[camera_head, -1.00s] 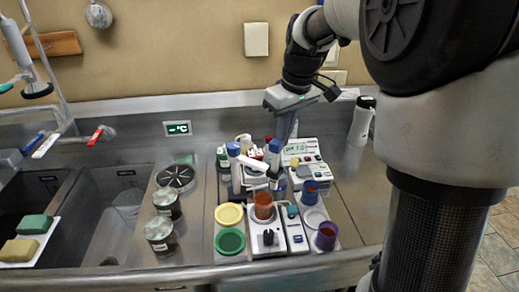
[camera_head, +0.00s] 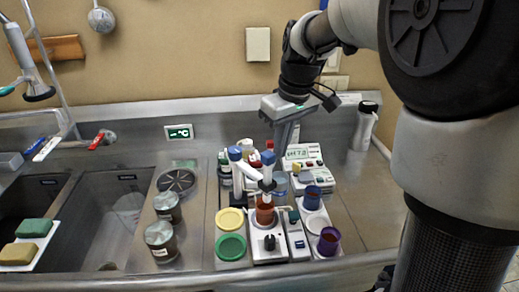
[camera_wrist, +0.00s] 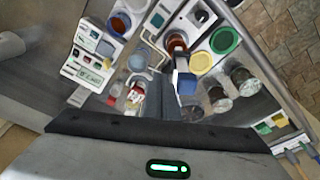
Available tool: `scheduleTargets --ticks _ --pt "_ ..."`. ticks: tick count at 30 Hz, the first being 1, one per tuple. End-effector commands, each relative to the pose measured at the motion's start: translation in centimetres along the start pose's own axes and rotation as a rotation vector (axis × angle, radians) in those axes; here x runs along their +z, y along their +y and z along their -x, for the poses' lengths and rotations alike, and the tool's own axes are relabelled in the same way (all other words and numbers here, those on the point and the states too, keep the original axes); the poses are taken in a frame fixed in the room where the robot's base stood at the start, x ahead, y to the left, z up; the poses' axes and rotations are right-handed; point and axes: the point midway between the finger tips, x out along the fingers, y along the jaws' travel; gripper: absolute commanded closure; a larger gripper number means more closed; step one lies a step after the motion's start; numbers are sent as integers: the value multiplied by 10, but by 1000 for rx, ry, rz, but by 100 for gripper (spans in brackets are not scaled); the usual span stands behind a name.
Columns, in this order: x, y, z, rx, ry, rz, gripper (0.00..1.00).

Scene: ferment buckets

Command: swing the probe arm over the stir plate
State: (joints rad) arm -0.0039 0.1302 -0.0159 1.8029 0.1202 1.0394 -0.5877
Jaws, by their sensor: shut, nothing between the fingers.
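The probe arm (camera_head: 251,170) is white, with a blue-capped post at its left and a blue-capped probe (camera_head: 268,160) at its right end. The probe hangs over the orange-red beaker (camera_head: 265,214) on the white stir plate (camera_head: 270,246) with a black knob. In the wrist view the probe's blue cap (camera_wrist: 187,84) lies beside my fingers, and the beaker (camera_wrist: 177,42) is beyond it. My gripper (camera_head: 282,150) is shut and empty, just right of and behind the probe cap. Whether it touches the cap I cannot tell. The probe's tip is hidden.
A pH meter (camera_head: 301,154) stands right of my gripper. Yellow (camera_head: 229,220) and green (camera_head: 230,247) lids lie left of the stir plate. Two jars (camera_head: 160,240) and the sink are further left.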

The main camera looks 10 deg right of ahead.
Motion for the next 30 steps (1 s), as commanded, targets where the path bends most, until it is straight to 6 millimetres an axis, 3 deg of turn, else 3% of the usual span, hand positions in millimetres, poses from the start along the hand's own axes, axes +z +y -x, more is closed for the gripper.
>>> scheduleTargets --ticks 13,30 --pt "-5 12 3 0 1 0 100" --pt "-15 12 48 1 1 0 100"
